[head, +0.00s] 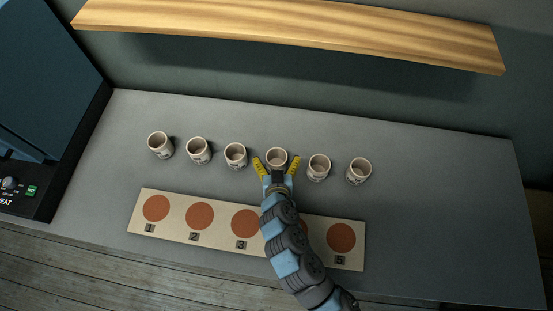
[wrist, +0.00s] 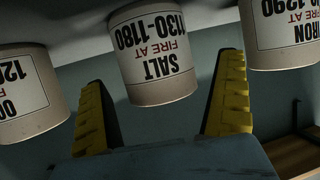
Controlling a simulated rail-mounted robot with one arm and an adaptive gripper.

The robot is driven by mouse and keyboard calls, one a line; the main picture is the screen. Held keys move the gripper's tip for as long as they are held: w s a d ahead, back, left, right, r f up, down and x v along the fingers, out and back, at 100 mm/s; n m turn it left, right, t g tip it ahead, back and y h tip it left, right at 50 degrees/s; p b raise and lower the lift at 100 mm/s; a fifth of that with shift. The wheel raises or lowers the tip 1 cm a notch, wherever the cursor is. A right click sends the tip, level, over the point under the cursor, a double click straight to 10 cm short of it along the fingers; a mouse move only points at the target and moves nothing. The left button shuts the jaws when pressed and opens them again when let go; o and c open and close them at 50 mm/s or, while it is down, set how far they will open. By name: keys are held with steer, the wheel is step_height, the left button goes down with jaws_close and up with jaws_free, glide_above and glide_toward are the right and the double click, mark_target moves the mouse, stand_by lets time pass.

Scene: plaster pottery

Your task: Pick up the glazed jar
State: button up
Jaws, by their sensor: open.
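Several small pale jars stand in a row on the grey bench in the head view. The fourth from the left (head: 277,154) is directly ahead of my gripper (head: 276,166). My yellow fingers are open and empty, with their tips to either side of its near edge. In the wrist view, upside down, this jar (wrist: 152,55) shows a label reading "SALT", "FIRE AT" and "1130-1180", between my fingers (wrist: 165,88). A neighbour (wrist: 283,35) has "...RON" and "...1290" on its label; another (wrist: 25,95) is cut off. I cannot tell which one is glazed.
In front of the jars lies a pale board (head: 176,231) with numbered brown discs, partly covered by my arm. A wooden shelf (head: 290,30) hangs above the back. A dark unit (head: 45,120) stands at left. The bench's right side (head: 445,220) is clear.

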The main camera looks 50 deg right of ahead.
steer(key=shift+w+d+f, duration=0.15)
steer(key=shift+w+d, duration=0.15)
steer(key=shift+w, duration=0.05)
steer(key=c, duration=1.3)
steer(key=shift+c, duration=0.2)
